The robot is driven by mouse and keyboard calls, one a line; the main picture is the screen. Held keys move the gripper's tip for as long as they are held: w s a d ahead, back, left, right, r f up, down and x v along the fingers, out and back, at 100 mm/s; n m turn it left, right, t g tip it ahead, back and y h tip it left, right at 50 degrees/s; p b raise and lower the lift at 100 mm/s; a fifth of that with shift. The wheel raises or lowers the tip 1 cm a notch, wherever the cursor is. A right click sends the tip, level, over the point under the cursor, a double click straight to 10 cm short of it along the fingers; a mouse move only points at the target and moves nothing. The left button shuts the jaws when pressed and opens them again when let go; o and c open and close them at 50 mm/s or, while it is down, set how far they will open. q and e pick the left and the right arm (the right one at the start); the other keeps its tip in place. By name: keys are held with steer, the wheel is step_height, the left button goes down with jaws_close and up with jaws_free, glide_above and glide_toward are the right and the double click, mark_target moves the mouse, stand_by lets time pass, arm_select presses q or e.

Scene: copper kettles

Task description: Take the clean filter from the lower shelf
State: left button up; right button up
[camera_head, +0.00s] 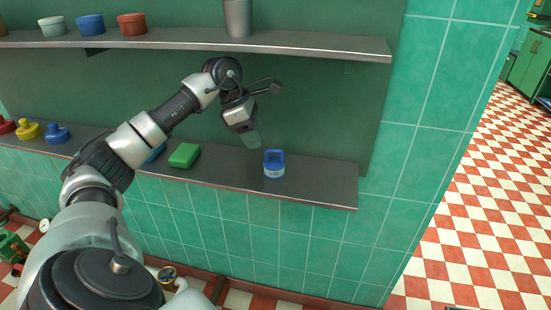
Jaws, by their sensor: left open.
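The lower shelf (322,183) is a grey metal ledge on the green wall. A small round blue-and-white piece (274,163) stands near its right end; it looks like the filter, though I cannot confirm that it is clean. My left gripper (252,138) is open and points down, just left of and above this piece. It appears apart from it and empty. My right gripper is not in view.
A green sponge-like block (184,155) lies on the lower shelf, with a blue item partly behind my arm. Red, yellow and blue knobbed pieces (27,130) stand at far left. The upper shelf (310,44) holds several pots and a metal cup (237,17).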

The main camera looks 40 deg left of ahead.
mark_target(274, 150)
arm_select(q)
steer(key=shift+w+d+r+p, duration=0.1)
steer(key=shift+w+d+p, duration=0.05)
steer(key=shift+w+d, duration=0.4)
steer(key=shift+w+d+r+p, duration=0.15)
steer(key=shift+w+d, duration=0.15)
steer(key=shift+d, duration=0.4)
steer(key=shift+p+x, duration=0.3)
steer(key=shift+x, duration=2.45)
jaws_close()
